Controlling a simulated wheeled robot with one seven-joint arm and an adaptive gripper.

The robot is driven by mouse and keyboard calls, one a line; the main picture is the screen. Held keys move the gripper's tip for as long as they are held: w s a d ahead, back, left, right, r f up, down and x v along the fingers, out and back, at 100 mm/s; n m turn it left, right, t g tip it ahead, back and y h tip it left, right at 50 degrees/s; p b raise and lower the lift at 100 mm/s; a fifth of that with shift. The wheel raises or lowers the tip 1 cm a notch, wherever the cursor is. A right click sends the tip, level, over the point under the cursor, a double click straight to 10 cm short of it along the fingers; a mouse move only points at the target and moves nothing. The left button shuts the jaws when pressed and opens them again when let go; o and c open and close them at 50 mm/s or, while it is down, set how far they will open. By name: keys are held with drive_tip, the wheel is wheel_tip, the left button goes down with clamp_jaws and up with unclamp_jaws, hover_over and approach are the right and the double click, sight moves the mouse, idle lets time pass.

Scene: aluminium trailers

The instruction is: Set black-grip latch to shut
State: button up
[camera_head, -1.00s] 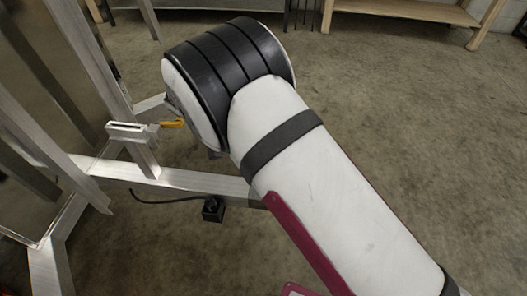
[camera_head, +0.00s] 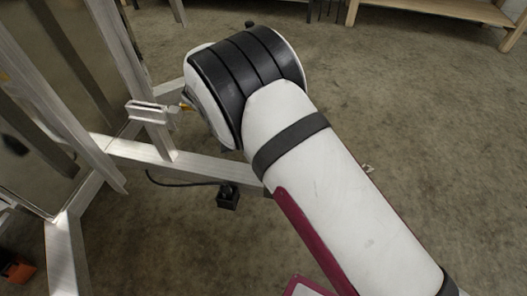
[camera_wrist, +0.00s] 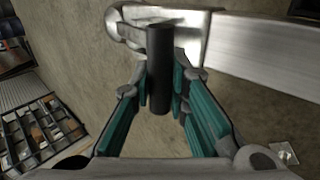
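In the wrist view, the latch's black grip (camera_wrist: 160,69) is a dark cylinder in front of a pale metal latch body (camera_wrist: 190,42). My gripper (camera_wrist: 161,82) has its teal-padded fingertips drawn close on both sides of the grip. They look to be touching it, with no clear gap. In the head view, a pale slotted latch bracket (camera_head: 147,111) shows beside an upright trailer post. A small orange part (camera_head: 186,107) is partly covered by my arm. My gripper and the black grip are hidden behind my arm there.
Aluminium trailer rails (camera_head: 190,168) and posts stand at the left. A black box (camera_head: 228,198) with a cable is below the rail. A wooden bench (camera_head: 430,10) is at the back. A compartmented rack (camera_wrist: 38,128) shows in the wrist view. The concrete floor at right is open.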

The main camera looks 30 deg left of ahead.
drive_tip(key=o, duration=0.5)
drive_tip(key=shift+a, duration=0.1)
drive_tip(key=shift+c, duration=0.2)
drive_tip(key=shift+r, duration=0.1)
drive_tip(key=v, duration=1.2)
